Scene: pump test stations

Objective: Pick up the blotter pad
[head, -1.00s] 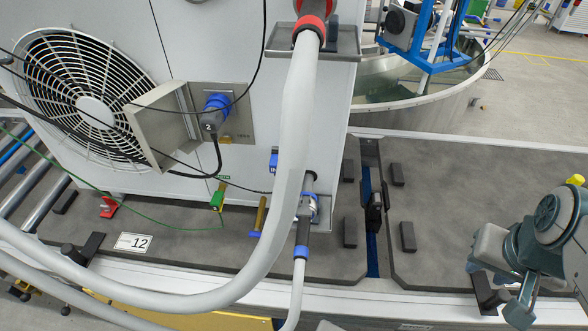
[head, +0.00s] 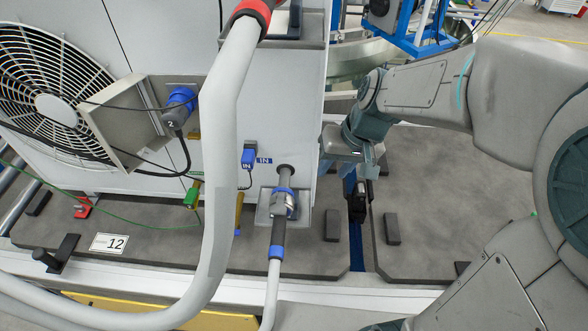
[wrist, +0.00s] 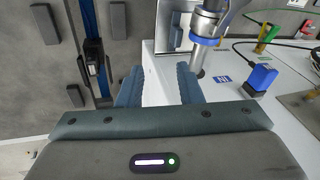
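I cannot pick out a blotter pad with certainty in either view. My gripper (head: 352,156) is beside the right edge of the white pump cabinet (head: 310,120) in the head view, above the grey deck. In the wrist view my gripper (wrist: 160,78) has its two blue-grey fingers apart, with nothing visible between them but the cabinet's pale surface beyond. A metal shelf (head: 308,44) at the cabinet's upper part carries a dark item (head: 289,20), partly behind the thick hose; I cannot tell what it is.
A thick grey hose (head: 222,130) crosses the front of the cabinet. A hose coupling (head: 282,203) and blue IN plug (head: 249,156) are left of my gripper. Dark blocks (head: 391,228) and a black latch (head: 357,200) stand on the deck (head: 430,200).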

